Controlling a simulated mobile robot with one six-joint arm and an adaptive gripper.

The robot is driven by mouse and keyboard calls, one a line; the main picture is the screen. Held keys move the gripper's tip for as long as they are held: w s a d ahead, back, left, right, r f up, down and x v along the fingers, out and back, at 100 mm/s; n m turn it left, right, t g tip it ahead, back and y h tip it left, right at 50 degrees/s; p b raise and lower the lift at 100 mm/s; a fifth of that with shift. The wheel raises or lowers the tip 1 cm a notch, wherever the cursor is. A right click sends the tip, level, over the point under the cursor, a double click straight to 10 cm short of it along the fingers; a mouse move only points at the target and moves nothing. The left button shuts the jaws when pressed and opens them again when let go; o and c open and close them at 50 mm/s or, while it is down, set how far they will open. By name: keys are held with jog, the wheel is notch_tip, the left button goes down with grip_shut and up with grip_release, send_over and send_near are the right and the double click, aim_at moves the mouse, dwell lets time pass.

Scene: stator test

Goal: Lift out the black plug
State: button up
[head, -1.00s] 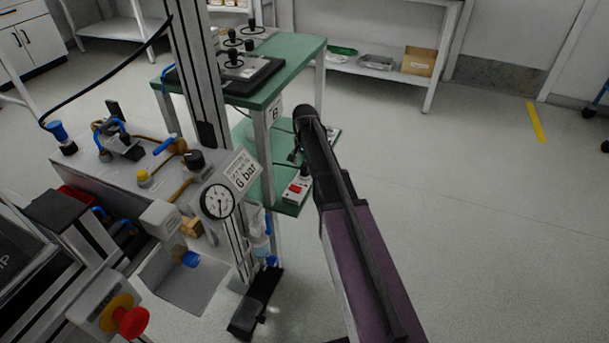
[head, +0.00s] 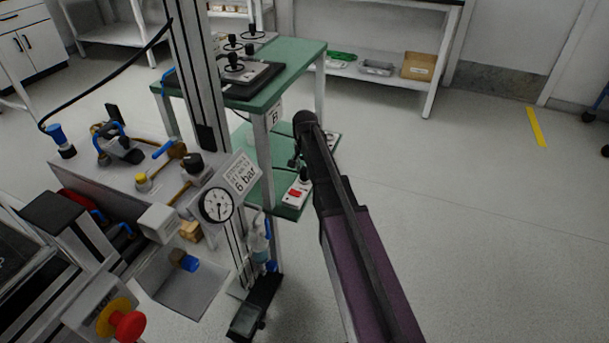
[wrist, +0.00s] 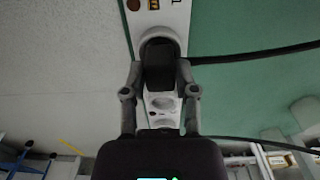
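In the wrist view, the black plug (wrist: 160,62) is in front of a round socket of a white power strip (wrist: 172,14), with a black cable leading off to the right. I cannot tell how deep it sits in the socket. My gripper (wrist: 160,72) has one finger on each side of the plug, and both fingertips are closed against it. Below the plug, an empty round socket (wrist: 162,103) shows between the fingers. In the head view, the power strip (head: 298,192) with its red switch lies on the lower green shelf. My arm partly hides the gripper and plug there.
The green table (head: 310,52) carries a dark plate with black knobs above the lower shelf (head: 262,165). A pressure gauge (head: 217,205) and metal column stand to the left, with a red emergency stop (head: 128,326). The floor to the right is clear.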

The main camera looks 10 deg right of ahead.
aim_at(305, 168)
grip_shut()
jog(key=shift+r, duration=0.15)
notch_tip(305, 168, up, 4)
jog(key=p, duration=0.4)
jog(key=shift+f, duration=0.2)
jog(key=s+r+p, duration=0.1)
jog(key=s, duration=1.5)
jog(key=shift+a, duration=0.4)
jog(key=shift+r, duration=0.15)
